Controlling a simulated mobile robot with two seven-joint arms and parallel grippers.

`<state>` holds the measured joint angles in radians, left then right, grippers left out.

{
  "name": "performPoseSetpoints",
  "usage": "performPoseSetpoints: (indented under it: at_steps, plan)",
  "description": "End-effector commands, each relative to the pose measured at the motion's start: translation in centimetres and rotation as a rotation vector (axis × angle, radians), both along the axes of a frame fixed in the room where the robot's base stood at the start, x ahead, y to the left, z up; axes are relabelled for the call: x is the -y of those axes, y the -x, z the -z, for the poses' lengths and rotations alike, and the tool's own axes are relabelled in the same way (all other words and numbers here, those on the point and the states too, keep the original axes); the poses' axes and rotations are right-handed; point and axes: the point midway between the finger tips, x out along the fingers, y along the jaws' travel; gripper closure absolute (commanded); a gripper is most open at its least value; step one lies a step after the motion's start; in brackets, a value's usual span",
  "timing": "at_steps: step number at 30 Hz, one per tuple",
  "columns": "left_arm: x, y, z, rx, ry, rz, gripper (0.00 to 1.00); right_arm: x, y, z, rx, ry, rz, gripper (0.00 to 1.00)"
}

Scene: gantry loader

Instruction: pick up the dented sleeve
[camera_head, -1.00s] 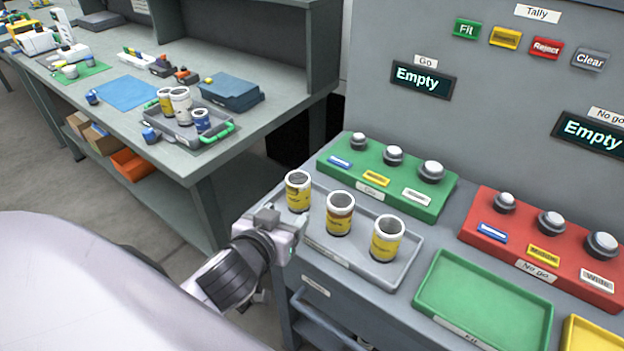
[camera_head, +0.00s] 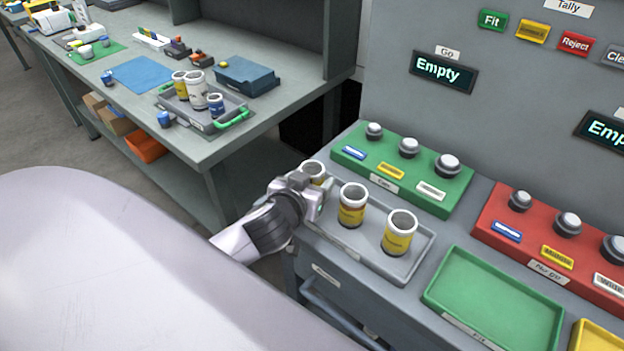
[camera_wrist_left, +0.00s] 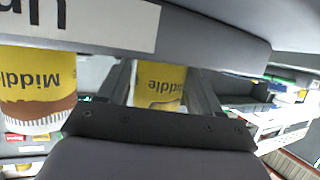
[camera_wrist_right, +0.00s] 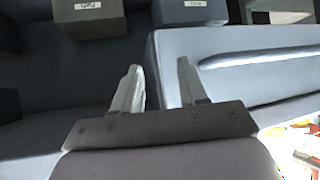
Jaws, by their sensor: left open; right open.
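Three white sleeves with yellow bands stand upright in a grey tray (camera_head: 345,241): a left one (camera_head: 313,169), a middle one (camera_head: 351,207) and a right one (camera_head: 399,233). I cannot tell from the frames which is dented. My left gripper (camera_head: 322,190) is at the left sleeve and hides its lower part. In the left wrist view, a yellow "Middle" band (camera_wrist_left: 160,84) shows between the open fingers; I cannot tell if they touch it. Another "Middle" sleeve (camera_wrist_left: 36,84), with a brownish stretch, stands beside the fingers. My right gripper (camera_wrist_right: 160,82) is open and empty, away from the sleeves.
A green Go block (camera_head: 440,190) with knobs stands behind the tray, and a red No go block (camera_head: 545,255) to its right. An empty green tray (camera_head: 495,300) lies at front right. A workbench (camera_head: 205,150) with another loaded tray is at the left.

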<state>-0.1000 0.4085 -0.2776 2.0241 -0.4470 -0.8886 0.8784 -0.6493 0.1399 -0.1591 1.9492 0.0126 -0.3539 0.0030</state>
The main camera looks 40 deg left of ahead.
Motion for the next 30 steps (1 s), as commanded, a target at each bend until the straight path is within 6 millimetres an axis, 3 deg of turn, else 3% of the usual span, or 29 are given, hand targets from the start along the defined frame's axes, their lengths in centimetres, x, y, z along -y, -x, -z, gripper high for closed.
performPoseSetpoints:
  at_steps: [10,15,25,30]
  plan:
    - [-0.1,-0.5,0.2,0.0,0.001,0.0,0.35,0.0,0.0,0.0,0.0,0.0,0.0,0.57]
    - [-0.1,-0.5,0.2,0.0,0.001,0.0,0.89,0.0,0.0,0.0,0.0,0.0,0.0,0.57]
    - [-0.1,-0.6,-0.2,0.005,0.0,0.0,0.89,0.0,0.0,0.0,0.0,0.0,0.0,0.57]
    - [-0.1,-0.6,-1.7,0.008,0.001,-0.001,0.89,0.0,0.0,0.1,0.0,0.0,0.0,0.57]
